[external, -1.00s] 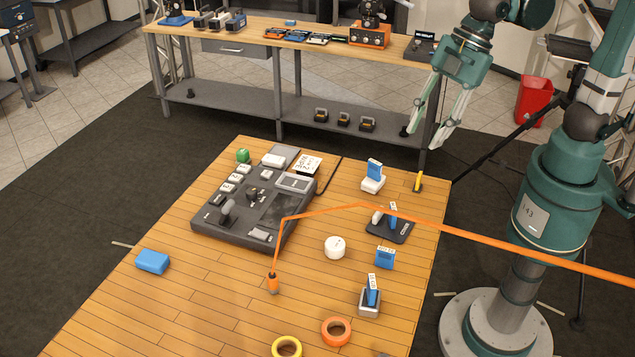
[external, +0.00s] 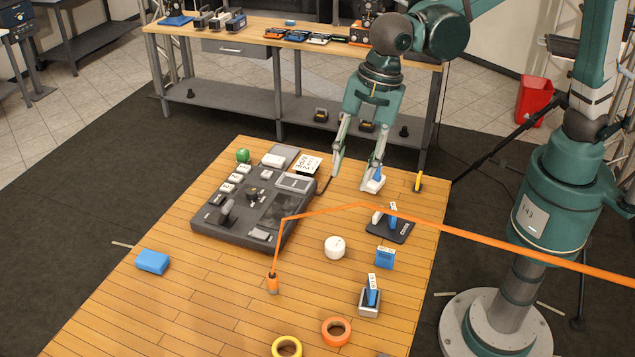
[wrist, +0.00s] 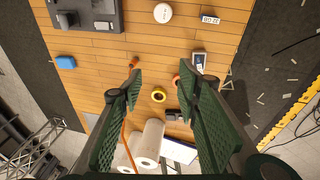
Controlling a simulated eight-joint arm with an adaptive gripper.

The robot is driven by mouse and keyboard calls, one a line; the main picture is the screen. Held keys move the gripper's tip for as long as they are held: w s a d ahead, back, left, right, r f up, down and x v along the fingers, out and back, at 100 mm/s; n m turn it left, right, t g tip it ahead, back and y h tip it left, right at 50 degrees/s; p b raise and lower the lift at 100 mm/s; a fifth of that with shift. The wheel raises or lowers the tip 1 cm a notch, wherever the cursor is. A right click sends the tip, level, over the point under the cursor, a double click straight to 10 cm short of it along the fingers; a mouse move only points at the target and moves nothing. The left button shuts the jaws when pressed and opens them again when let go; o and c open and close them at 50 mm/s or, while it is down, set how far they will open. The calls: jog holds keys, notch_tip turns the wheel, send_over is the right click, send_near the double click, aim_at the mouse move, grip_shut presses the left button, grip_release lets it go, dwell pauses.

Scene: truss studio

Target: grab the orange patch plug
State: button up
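The orange patch plug (external: 273,284) stands on the wooden table, left of the orange tape roll. Its orange cable (external: 330,211) rises from it, bends, and runs off to the right edge in the external view. My gripper (external: 353,180) is open and empty above the far part of the table, well beyond the plug. In the wrist view my gripper's spread fingers (wrist: 159,80) frame the table, and the orange plug (wrist: 134,63) shows small near the left fingertip, partly hidden.
A dark control console (external: 255,205) stands left of centre. A white round tin (external: 335,247), blue box (external: 385,257), card holder (external: 369,300), orange tape (external: 336,331) and yellow tape (external: 287,347) stand around the plug. The cable crosses above the table's right side.

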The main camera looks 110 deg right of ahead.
jog(key=w+f+n+g, duration=0.1)
jog(key=w+f+n, duration=0.2)
jog(key=w+f, duration=0.7)
jog(key=n+g, duration=0.2)
jog(key=n, duration=0.1)
send_over(272, 276)
jog(key=f, duration=1.1)
jog(key=shift+s+f, duration=0.2)
jog(key=shift+f, duration=0.15)
jog(key=shift+w+f, duration=0.15)
jog(key=shift+f, duration=0.3)
jog(key=shift+f, duration=1.25)
jog(key=shift+f, duration=2.6)
